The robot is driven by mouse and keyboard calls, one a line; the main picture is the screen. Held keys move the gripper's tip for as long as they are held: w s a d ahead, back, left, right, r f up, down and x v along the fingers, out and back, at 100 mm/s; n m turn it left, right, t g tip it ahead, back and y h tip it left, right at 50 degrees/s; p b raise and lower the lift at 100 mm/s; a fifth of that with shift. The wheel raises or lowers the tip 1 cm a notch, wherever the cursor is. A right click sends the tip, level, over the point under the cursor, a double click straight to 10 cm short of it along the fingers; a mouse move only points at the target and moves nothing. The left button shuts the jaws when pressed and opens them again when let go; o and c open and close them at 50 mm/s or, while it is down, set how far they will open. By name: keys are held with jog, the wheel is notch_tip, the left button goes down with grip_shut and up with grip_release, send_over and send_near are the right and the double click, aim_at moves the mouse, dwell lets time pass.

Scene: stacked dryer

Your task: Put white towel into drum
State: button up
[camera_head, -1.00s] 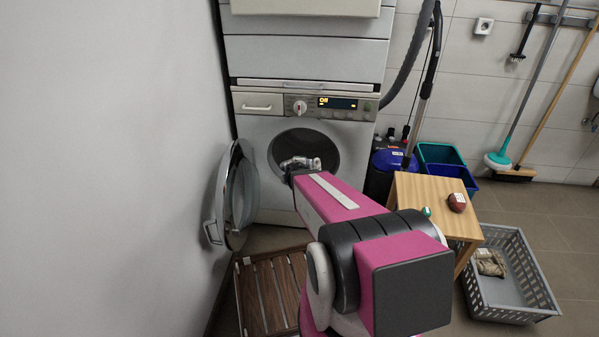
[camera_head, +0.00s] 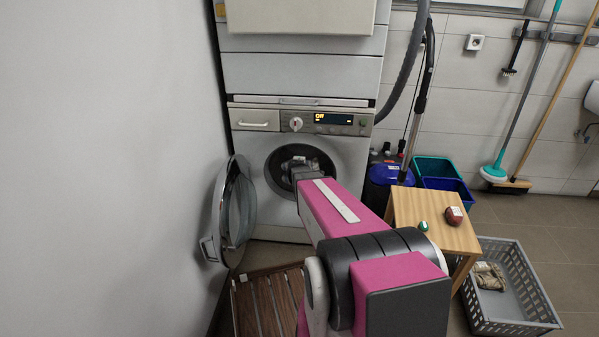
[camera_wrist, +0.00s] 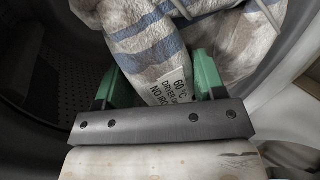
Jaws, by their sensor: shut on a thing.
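In the head view my arm reaches to the round front opening of the drum (camera_head: 326,172), and my gripper (camera_head: 298,162) is inside the opening. The machine's round door (camera_head: 236,208) hangs open to the left. Much of the towel is hidden in the head view.
A wooden table (camera_head: 410,210) with a green and a red object stands at right. A grey basket (camera_head: 500,312) with a beige folded item is beside it. A slatted wooden stand (camera_head: 268,305) lies below the door. A wall is close at left.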

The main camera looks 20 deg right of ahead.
jog(key=w+r+x, duration=0.1)
jog(key=r+x, duration=0.1)
jog(key=x, duration=0.9)
jog(key=shift+d+r, duration=0.15)
jog(key=shift+w, duration=0.1)
jog(key=o, duration=1.1)
jog(key=shift+o, duration=0.2)
